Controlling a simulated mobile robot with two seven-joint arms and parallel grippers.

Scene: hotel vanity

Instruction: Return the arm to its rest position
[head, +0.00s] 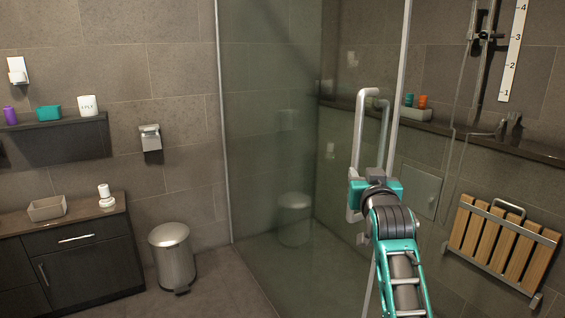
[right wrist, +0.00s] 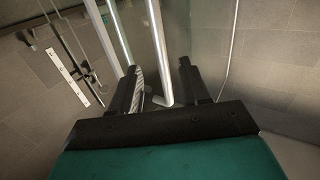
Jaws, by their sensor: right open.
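My right arm comes up from the bottom right in the head view. Its teal and black right gripper (head: 373,188) is at the lower part of a tall metal door handle (head: 358,125) on the glass shower. In the right wrist view the two black fingers of the right gripper (right wrist: 160,75) are spread apart. The lower end of the handle bar (right wrist: 160,60) shows between them, and no grip on it is visible. The gripper's own body hides part of the handle's lower end in the head view. My left gripper is not in view.
The shower glass (head: 265,130) stands left of the handle. A wooden slatted seat (head: 503,245) is on the wall at right, below a ledge (head: 460,132) with small cups. A metal bin (head: 172,255) and dark cabinet (head: 85,262) stand at left. Floor between bin and glass is clear.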

